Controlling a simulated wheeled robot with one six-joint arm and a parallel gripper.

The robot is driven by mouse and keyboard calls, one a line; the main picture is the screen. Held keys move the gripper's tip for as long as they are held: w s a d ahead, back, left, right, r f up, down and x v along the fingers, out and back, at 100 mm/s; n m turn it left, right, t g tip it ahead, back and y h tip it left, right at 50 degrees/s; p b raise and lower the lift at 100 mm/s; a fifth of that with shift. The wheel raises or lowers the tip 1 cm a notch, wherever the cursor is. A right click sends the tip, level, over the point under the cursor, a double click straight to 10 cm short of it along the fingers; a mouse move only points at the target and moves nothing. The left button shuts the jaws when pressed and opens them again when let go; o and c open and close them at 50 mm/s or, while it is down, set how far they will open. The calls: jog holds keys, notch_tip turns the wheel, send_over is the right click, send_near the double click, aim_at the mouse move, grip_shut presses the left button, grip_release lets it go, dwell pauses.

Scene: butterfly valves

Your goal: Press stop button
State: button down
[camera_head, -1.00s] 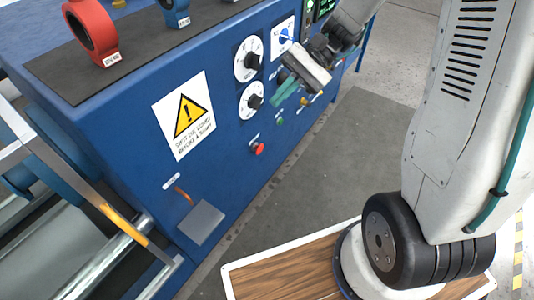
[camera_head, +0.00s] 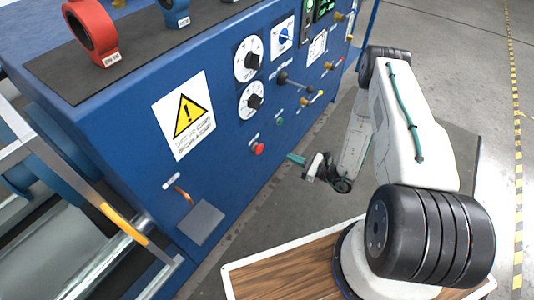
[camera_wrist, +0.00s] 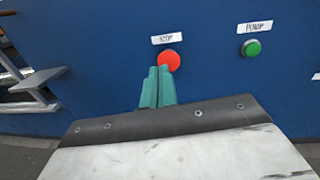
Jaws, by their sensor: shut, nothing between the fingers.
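The stop button (camera_head: 259,149) is a red round knob on the blue panel in the head view. In the wrist view the same red button (camera_wrist: 169,60) sits under a white label that reads as STOP. My gripper (camera_head: 292,157) has green fingers, shut and empty, a short way to the right of the button in the head view. In the wrist view the shut fingertips (camera_wrist: 158,72) point at the button and overlap its lower left edge. Whether they touch it cannot be told from the wrist view; the head view shows a gap.
A green button (camera_wrist: 251,48) labelled PUMP sits to the right of the red one. Dials (camera_head: 248,58), a lever (camera_head: 293,82) and yellow-handled valves (camera_head: 312,97) are higher on the panel. A grey plate (camera_head: 201,222) sticks out at lower left.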

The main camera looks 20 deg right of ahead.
aim_at(261, 150)
jog(key=shift+m+t+h, duration=0.5)
jog(key=shift+m+h, duration=0.4)
jog(key=f, duration=0.1)
jog(key=s+f, duration=0.1)
jog(key=f, duration=0.1)
jog(key=s+f, duration=0.1)
jog(key=shift+d+f, duration=0.3)
jog(key=shift+d, duration=0.05)
jog(key=x, duration=1.4)
